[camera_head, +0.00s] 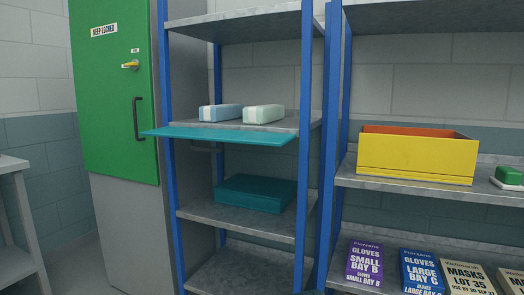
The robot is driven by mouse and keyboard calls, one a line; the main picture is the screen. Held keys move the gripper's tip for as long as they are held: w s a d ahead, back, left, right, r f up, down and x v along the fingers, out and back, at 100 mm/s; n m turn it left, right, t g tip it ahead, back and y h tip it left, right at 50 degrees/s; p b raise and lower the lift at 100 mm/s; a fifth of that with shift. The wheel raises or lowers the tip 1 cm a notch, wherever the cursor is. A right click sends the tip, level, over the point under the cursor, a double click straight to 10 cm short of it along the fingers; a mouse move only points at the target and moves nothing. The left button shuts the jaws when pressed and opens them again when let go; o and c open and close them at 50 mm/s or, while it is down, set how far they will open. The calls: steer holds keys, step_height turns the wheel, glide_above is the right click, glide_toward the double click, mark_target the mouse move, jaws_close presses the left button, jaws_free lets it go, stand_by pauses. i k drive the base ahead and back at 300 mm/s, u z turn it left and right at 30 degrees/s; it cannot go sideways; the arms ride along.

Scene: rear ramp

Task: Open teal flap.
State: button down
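The teal flap (222,135) is a thin flat panel on the blue-posted shelf unit. It stands out roughly level at the front of the middle shelf, reaching past the left post. Below the flap, the bay is uncovered, and a dark teal box (254,193) sits on the lower shelf (230,217). My gripper is not in view.
A light blue pack (220,112) and a pale green pack (263,114) lie on the shelf behind the flap. A green door (114,95) with a black handle is at left. A yellow bin (415,158) and several labelled packs stand on the right-hand shelves.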

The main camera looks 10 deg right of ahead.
mark_target(222, 136)
steer(key=z, duration=0.15)
steer(key=i, duration=1.15)
steer(key=u, duration=0.7)
